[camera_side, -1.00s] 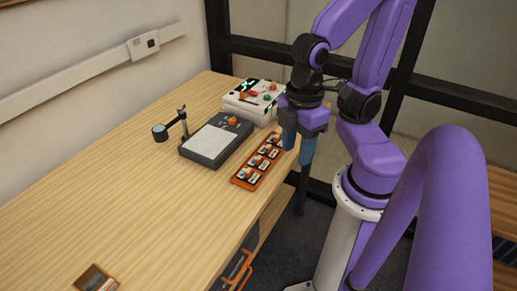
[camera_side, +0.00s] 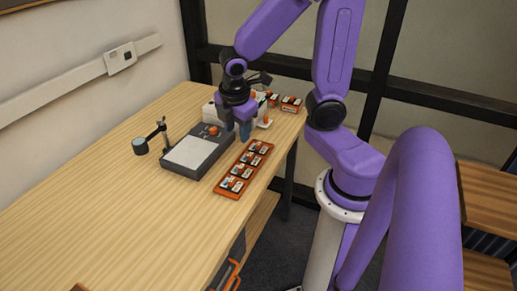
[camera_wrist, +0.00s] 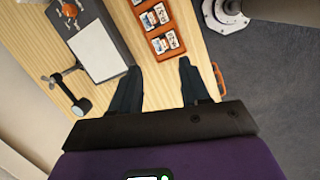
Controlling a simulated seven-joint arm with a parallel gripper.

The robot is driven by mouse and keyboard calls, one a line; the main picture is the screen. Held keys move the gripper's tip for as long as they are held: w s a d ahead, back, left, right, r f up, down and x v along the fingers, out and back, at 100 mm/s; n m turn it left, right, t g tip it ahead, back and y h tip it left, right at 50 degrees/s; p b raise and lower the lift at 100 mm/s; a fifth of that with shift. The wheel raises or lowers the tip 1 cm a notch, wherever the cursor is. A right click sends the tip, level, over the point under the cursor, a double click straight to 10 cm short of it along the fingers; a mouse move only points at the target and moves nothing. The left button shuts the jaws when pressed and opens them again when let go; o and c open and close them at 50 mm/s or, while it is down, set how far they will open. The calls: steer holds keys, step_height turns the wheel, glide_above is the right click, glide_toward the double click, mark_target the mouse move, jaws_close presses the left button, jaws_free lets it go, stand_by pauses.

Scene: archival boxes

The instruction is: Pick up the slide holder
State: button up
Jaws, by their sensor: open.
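An orange tray (camera_side: 228,192) holding several small slides lies flat near the table's right edge; it appears to be the slide holder. It also shows in the wrist view (camera_wrist: 166,55), top centre, beyond my fingertips. My gripper (camera_side: 238,138) points down above the table, near the tray's far end, between the tray and a grey light pad. Its fingers are apart and empty in the wrist view (camera_wrist: 158,72). I cannot tell its exact height above the table.
The grey light pad (camera_side: 193,152) lies left of the tray. A small stand with a round black magnifier (camera_side: 140,146) is farther left. A white box behind my gripper is partly hidden. Small orange-and-white items (camera_side: 291,103) sit at the far corner. The front of the table is mostly clear.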

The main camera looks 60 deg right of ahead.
steer(key=w+d+f+n+h, duration=0.1)
steer(key=w+d, duration=0.2)
steer(key=d, duration=0.2)
steer(key=n+g+h, duration=0.1)
steer(key=n, duration=0.1)
glide_toward(258, 143)
steer(key=shift+x, duration=4.35)
steer(key=shift+s, duration=0.1)
jaws_close()
